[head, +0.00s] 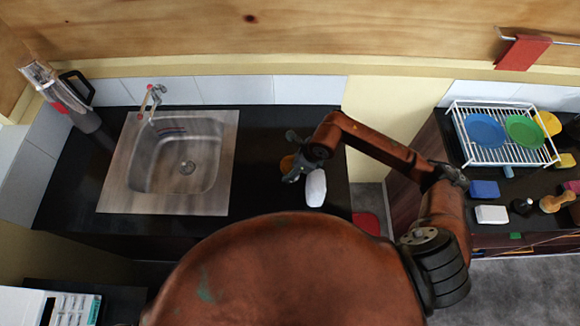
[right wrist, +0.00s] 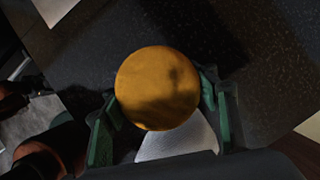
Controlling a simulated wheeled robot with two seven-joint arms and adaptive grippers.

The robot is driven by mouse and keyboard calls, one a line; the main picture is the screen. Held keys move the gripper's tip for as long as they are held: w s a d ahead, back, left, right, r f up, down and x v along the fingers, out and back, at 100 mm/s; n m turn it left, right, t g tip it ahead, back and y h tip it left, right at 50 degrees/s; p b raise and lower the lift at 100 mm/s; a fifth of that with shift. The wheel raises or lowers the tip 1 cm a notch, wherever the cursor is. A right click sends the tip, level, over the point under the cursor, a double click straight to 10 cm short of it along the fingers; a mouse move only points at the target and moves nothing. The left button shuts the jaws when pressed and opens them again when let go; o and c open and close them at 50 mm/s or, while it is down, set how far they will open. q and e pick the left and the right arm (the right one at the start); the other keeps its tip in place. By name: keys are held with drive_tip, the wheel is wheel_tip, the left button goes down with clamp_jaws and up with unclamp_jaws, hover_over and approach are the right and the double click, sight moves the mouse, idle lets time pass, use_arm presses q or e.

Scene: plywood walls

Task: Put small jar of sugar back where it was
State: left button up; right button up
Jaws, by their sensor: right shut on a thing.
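My right gripper (head: 291,159) is over the black counter to the right of the sink. It is shut on a small round thing with an orange-yellow top, which I take to be the sugar jar (head: 286,163). In the right wrist view the round top of this jar (right wrist: 157,88) sits between the green fingers of the gripper (right wrist: 160,105). A white rounded thing (head: 316,188) shows close beside the gripper. A white shape also shows below the top in the wrist view; I cannot tell whether it belongs to the jar. My left gripper is not in view.
A steel sink (head: 185,165) with a tap fills the counter's middle left. A kettle-like container (head: 65,100) stands in the left corner. A white dish rack (head: 500,135) with plates stands on the right counter, near several small items. A floor gap separates the counters.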

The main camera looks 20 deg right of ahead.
wheel_tip(320, 180, down, 3)
drive_tip(key=shift+s+f+p, duration=0.15)
drive_tip(key=shift+p, duration=0.15)
drive_tip(key=shift+f, duration=0.3)
wheel_tip(320, 180, down, 3)
drive_tip(key=shift+f+p, duration=0.1)
drive_tip(key=shift+p, duration=0.25)
drive_tip(key=shift+f, duration=0.2)
drive_tip(key=o, duration=1)
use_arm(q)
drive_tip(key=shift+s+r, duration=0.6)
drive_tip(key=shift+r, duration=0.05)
use_arm(e)
drive_tip(key=o, duration=0.4)
